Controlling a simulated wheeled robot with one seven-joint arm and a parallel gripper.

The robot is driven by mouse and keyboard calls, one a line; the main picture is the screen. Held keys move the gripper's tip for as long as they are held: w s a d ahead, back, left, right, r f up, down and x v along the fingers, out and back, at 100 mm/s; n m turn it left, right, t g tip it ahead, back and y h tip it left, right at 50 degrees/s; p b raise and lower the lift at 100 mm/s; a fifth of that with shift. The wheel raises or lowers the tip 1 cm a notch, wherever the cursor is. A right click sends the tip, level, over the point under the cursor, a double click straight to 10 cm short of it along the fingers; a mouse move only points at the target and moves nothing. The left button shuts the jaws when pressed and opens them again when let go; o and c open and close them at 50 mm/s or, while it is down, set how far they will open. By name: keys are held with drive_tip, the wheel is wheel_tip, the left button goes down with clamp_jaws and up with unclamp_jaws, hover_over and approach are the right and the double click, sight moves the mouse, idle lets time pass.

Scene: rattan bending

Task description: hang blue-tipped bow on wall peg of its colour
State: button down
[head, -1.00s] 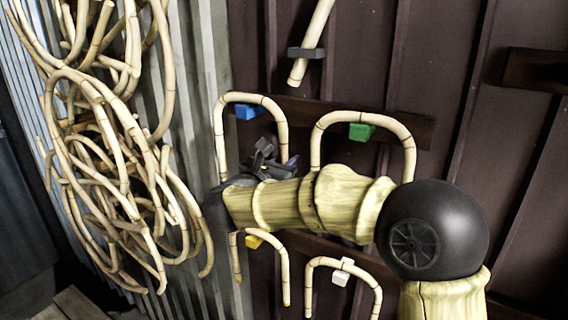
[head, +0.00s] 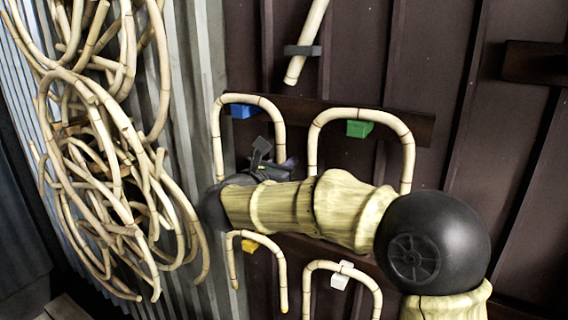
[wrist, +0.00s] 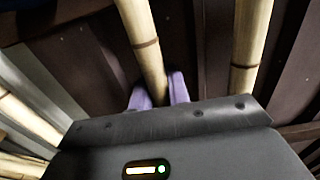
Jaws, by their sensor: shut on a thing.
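The blue-tipped bow (head: 250,99) is a pale bamboo arch, open end down, at the blue wall peg (head: 243,111). The peg shows just under the top of the arch; I cannot tell whether the bow rests on it. The bow's coloured tips are hidden behind my arm. My gripper (head: 284,164) is at the bow's right leg, partly hidden by my wrist. In the wrist view, my gripper's purple fingers (wrist: 159,92) are shut on a bamboo leg (wrist: 146,50), which I take as this bow's right leg.
A bow hangs at the green peg (head: 359,129) close on the right. Below, bows hang at the yellow peg (head: 250,246) and white peg (head: 340,279). A bamboo pole in a grey clip (head: 302,50) is above. Tangled rattan (head: 110,170) fills the left.

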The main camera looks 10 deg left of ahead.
drive_tip(key=c, duration=1.6)
unclamp_jaws()
drive_tip(key=shift+w, duration=0.1)
drive_tip(key=o, duration=0.3)
drive_tip(key=shift+d, duration=0.2)
drive_tip(key=shift+o, duration=0.2)
drive_tip(key=shift+a, duration=0.1)
drive_tip(key=b+v, duration=0.9)
drive_tip(key=v, duration=0.8)
drive_tip(key=shift+s, duration=0.3)
drive_tip(key=shift+s+a, duration=0.1)
